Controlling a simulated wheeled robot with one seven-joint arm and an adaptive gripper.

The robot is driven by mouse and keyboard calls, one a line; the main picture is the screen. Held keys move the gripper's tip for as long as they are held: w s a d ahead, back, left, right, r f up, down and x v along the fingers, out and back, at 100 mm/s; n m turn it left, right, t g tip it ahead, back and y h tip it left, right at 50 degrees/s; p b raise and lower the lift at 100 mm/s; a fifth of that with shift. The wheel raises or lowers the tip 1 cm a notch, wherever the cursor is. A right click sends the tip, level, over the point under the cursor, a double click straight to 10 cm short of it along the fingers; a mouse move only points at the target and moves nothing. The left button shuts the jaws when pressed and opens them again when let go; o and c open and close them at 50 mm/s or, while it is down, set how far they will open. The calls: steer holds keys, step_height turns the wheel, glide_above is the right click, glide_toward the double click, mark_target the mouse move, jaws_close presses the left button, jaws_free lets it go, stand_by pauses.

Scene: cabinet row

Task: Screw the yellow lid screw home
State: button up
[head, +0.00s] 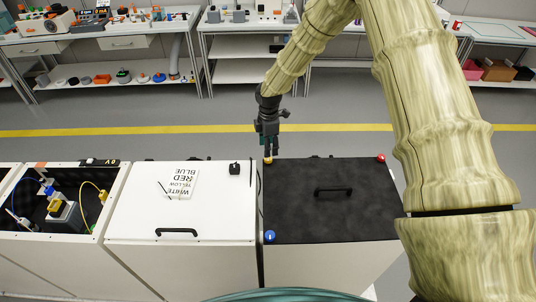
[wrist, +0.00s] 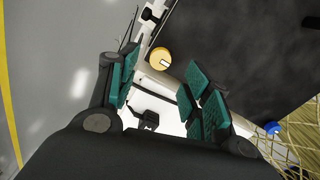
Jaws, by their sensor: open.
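The yellow lid screw (head: 268,160) sits at the far left corner of the black lid (head: 300,205) in the head view. In the wrist view the yellow screw (wrist: 159,59) shows a round top with a pale slot-like mark. My gripper (head: 267,149) is over that corner, pointing down, close above the screw. In the wrist view my gripper (wrist: 164,78) has its green-padded fingers spread, with nothing between the pads. The screw appears beyond the fingertips, roughly in line with the gap. I cannot tell how deep the screw sits.
A blue screw (head: 270,236) is at the lid's near left corner and a red screw (head: 381,158) at its far right. A black handle (head: 333,190) stands up on the lid. A white lid (head: 135,215) with a small black block (head: 235,169) adjoins on the left.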

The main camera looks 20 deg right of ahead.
mark_target(268, 159)
steer(key=shift+a+f+p, duration=0.1)
steer(key=shift+f+p, duration=0.85)
steer(key=shift+f, duration=2)
steer(key=c, duration=1.1)
